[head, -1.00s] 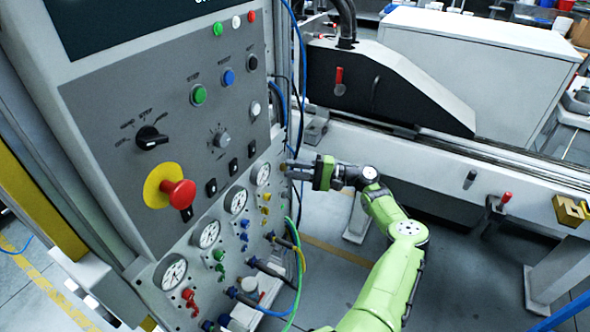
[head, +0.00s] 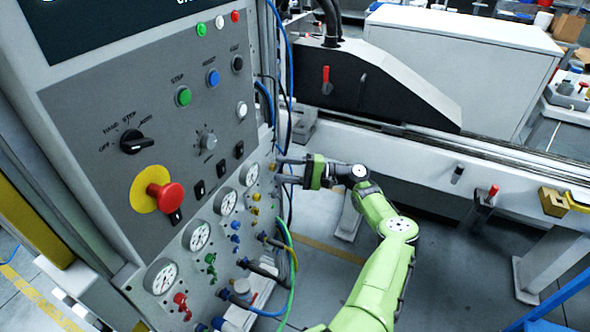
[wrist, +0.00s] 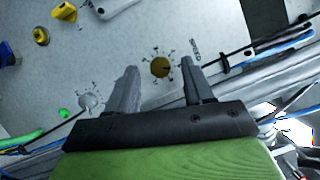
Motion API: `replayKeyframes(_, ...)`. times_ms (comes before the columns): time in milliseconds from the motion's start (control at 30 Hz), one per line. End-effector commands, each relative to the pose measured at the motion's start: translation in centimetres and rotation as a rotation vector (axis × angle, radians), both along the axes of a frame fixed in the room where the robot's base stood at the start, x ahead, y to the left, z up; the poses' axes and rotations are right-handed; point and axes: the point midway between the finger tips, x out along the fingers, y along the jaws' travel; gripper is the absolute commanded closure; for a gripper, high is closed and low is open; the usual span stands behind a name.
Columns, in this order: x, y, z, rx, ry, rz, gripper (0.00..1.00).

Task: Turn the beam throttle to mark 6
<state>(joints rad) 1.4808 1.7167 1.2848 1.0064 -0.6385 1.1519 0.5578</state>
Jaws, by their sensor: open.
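A round brass-coloured knob (wrist: 160,67) with a ring of dial marks sits on the grey panel face in the wrist view. My gripper (wrist: 156,84) is open. Its two fingers point at the panel, one on each side of the knob in the picture, with visible gaps. Whether the fingertips reach the knob's depth is unclear. In the head view my gripper (head: 282,170) is at the panel's right edge, and the knob (head: 272,166) shows small beside the fingertips.
A grey dial (wrist: 88,100) with marks is left of the fingers. The panel carries a red emergency button (head: 171,196), a black selector (head: 136,141) and several gauges (head: 250,174). Blue hoses (head: 281,60) run along its right edge, near my gripper. Open floor lies below.

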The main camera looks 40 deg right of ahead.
Motion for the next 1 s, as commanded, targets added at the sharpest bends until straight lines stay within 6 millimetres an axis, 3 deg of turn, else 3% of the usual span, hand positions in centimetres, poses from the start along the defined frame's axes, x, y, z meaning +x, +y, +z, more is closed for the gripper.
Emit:
replayKeyframes(500,-9.9,-8.8,-1.7,0.004,0.0,-0.008,0.48)
replayKeyframes(700,-11.3,-10.0,-1.8,0.0,0.001,-0.003,0.48)
replayKeyframes(1000,-11.5,-10.1,-1.6,0.002,-0.001,-0.001,0.48)
